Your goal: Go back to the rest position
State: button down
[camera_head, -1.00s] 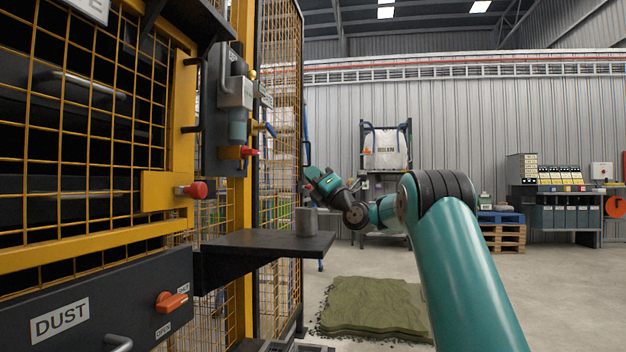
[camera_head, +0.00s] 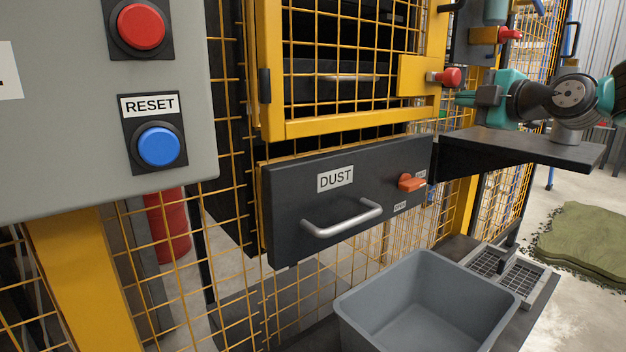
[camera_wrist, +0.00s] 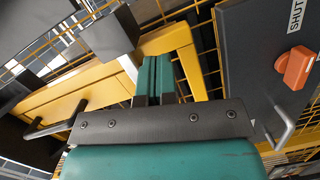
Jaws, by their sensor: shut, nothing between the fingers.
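My gripper (camera_head: 464,98) is at the right of the head view, pointing left, just below and right of the red knob (camera_head: 447,78) on the yellow mesh gate (camera_head: 350,124). It is shut and empty. In the wrist view the gripper (camera_wrist: 155,68) shows teal fingers together beyond a dark screwed bracket, with yellow frame behind them. Whether it touches the gate cannot be told. My arm reaches in from the right edge above a dark shelf (camera_head: 520,146).
The black DUST drawer (camera_head: 290,205) with a silver handle and orange latch (camera_head: 411,183) is closed. A grey bin (camera_head: 375,305) stands below it. A grey panel (camera_head: 60,130) with red and blue buttons is at left. Green turf (camera_head: 585,240) lies on the floor at right.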

jog(key=s+a+f+m+g, duration=0.45)
jog(key=s+a, duration=0.35)
jog(key=a, duration=0.2)
jog(key=s+a+f+m+g+h+p, duration=0.1)
jog(key=s+a+f+m+g, duration=0.2)
jog(key=s, duration=0.7)
jog(key=s+a+f+m+g+h+p, duration=0.1)
jog(key=s+f+m+g, duration=0.3)
jog(key=s, duration=0.6)
jog(key=s+a+f+m+g+h+p, duration=0.15)
jog(key=s+f+g, duration=0.3)
jog(key=s, duration=0.45)
notch_tip(320, 180, up, 37)
jog(key=p, duration=3.7)
jog(key=shift+s+a+m+t, duration=0.2)
jog(key=shift+s+m+t, duration=0.15)
jog(key=shift+m+t, duration=0.05)
jog(key=shift+s+f, duration=0.1)
jog(key=shift+f, duration=0.05)
